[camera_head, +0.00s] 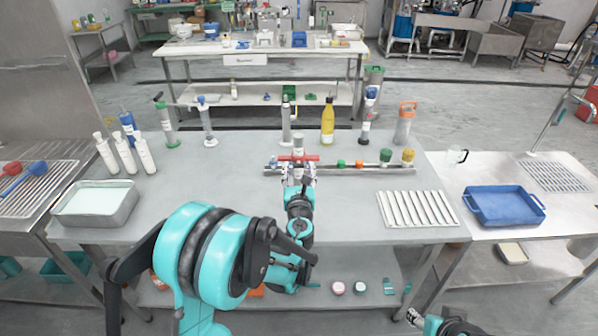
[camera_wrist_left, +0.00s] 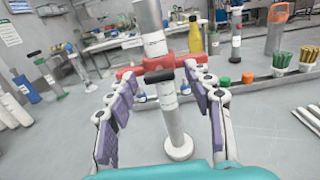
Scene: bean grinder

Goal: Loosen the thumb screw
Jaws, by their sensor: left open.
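A grey-white cylindrical grinder (camera_wrist_left: 172,122) stands upright on the steel table, with a red crosspiece (camera_wrist_left: 182,62) around its body. It also shows in the head view, where the red crosspiece (camera_head: 299,158) sits just beyond my gripper. A short black bar (camera_wrist_left: 159,76), which looks like the thumb screw, faces me on the crosspiece. My left gripper (camera_wrist_left: 165,80) is open, its purple-padded fingers on either side of the grinder and screw. I cannot tell whether they touch the crosspiece. My right gripper (camera_head: 414,318) shows only partly at the bottom edge.
A metal rail (camera_head: 340,171) with green and orange parts runs behind the grinder. A yellow bottle (camera_head: 327,122) and several other grinders stand at the back. A white slatted rack (camera_head: 418,209) lies at right and a grey tray (camera_head: 96,203) at left.

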